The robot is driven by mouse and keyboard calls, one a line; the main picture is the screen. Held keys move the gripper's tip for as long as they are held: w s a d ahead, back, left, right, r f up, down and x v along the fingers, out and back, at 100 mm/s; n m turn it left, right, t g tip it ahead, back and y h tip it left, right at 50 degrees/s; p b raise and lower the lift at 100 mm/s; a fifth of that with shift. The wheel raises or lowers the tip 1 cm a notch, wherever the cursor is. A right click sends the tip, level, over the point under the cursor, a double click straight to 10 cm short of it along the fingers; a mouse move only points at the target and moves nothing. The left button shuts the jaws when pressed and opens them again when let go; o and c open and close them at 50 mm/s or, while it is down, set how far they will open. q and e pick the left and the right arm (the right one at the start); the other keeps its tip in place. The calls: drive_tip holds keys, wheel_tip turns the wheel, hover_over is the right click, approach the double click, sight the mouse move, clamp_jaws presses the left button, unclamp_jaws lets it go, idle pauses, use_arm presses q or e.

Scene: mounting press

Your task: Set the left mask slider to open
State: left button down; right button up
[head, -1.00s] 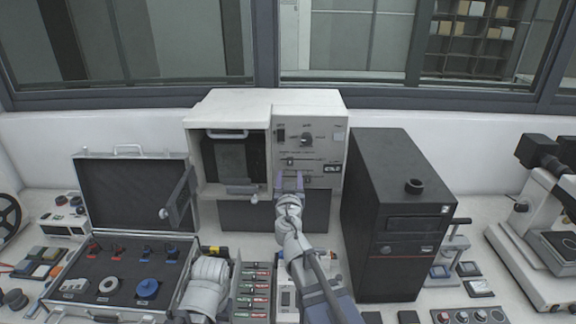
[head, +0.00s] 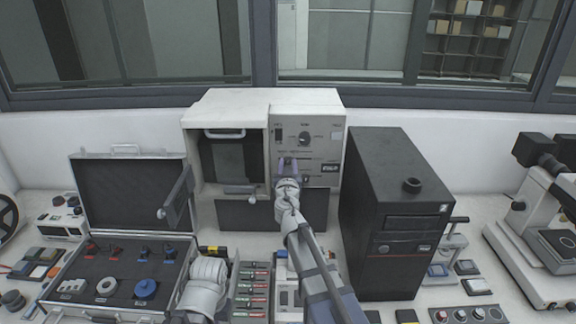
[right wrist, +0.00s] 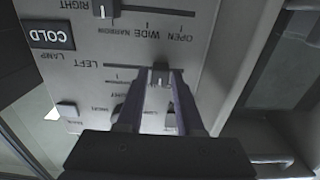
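The left mask slider (right wrist: 160,72) is a small dark knob in a horizontal slot, beside the word LEFT, on the light control panel (right wrist: 75,15). The right wrist view shows the panel upside down. The knob stands right of the slot's middle in that view, toward the OPEN label's side. My right gripper (right wrist: 161,76) has its two purple fingers on either side of the knob, seemingly closed on it. In the head view the right gripper (head: 287,163) covers part of the panel (head: 330,150). My left gripper does not show.
The right mask slider knob (right wrist: 103,10) sits near the picture-left end of its slot. A black tower (head: 400,210) stands close right of the press.

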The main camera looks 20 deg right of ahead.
clamp_jaws()
idle(1.0)
